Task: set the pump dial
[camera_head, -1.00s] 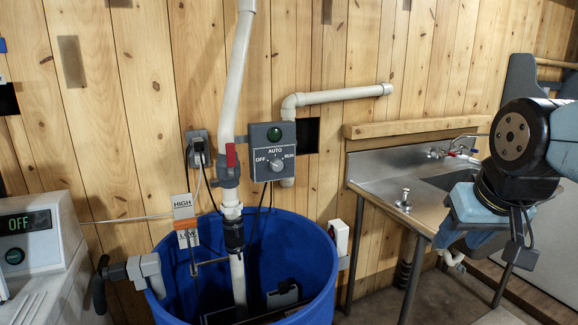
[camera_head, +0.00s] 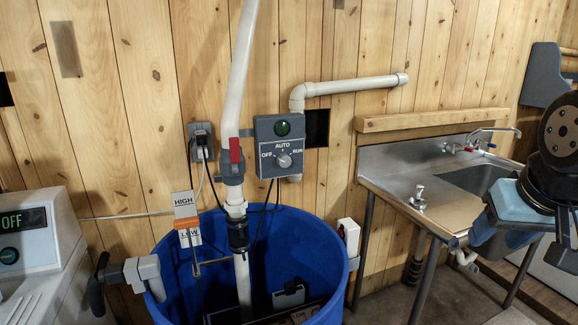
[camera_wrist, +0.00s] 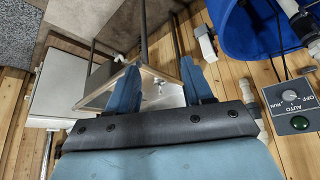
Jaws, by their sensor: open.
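The pump control box (camera_head: 281,146) is a grey panel on the plank wall above the blue tub, with a green lamp at its top. Its round dial (camera_head: 284,161) sits among the marks OFF at left, AUTO on top and RUN at right. I cannot clearly tell where its pointer stands. In the wrist view the box (camera_wrist: 291,112) and dial (camera_wrist: 291,96) are turned around at the right edge. My gripper (camera_wrist: 158,68) is open and empty, with its blue fingers apart, well away from the dial. In the head view my gripper (camera_head: 503,213) is at the right, in front of the sink.
A white pipe (camera_head: 235,90) with a red-handled valve (camera_head: 235,150) runs down left of the box into the blue tub (camera_head: 345,270). A steel sink table (camera_head: 385,170) stands at right. A float gauge (camera_head: 187,215) and a grey machine (camera_head: 50,240) are at left.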

